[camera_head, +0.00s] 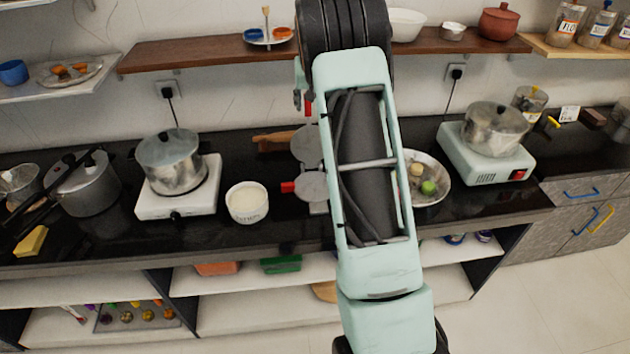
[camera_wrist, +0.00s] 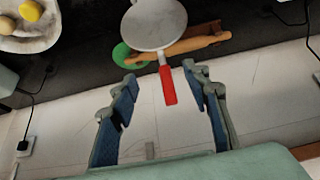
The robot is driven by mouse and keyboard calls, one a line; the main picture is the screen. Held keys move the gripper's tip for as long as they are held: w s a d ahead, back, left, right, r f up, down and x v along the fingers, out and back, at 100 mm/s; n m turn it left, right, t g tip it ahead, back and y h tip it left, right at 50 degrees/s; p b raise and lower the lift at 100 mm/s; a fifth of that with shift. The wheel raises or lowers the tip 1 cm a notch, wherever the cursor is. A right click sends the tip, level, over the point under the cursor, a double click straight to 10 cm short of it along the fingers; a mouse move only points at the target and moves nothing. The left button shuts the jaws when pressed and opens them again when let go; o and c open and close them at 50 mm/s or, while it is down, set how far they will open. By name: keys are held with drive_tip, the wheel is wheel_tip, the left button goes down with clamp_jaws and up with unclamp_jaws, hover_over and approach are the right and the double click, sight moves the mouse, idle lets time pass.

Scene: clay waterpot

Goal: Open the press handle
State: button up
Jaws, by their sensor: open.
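The press shows in the head view as two grey discs, the rear one (camera_head: 306,146) and the front one (camera_head: 314,187), partly covered by my arm. A red handle (camera_head: 288,187) sticks out left from the front disc. In the wrist view, a grey disc (camera_wrist: 157,24) has a red handle (camera_wrist: 168,85) pointing towards the wall. My gripper (camera_wrist: 159,74) is open, its blue-padded fingers on either side of this handle. I see no clear contact. In the head view my gripper is mostly hidden behind my arm.
A rolling pin (camera_wrist: 195,46) lies by the disc, with a green round thing (camera_wrist: 125,54) beside it. A pot (camera_head: 172,162) on a white stove and a white bowl (camera_head: 247,203) stand left. A plate (camera_head: 438,192) and another pot (camera_head: 495,128) stand right. A wooden shelf (camera_head: 200,55) runs above.

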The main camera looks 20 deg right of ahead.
drive_tip(key=v, duration=0.3)
drive_tip(key=shift+s+r, duration=0.15)
drive_tip(key=shift+r, duration=0.15)
idle(0.3)
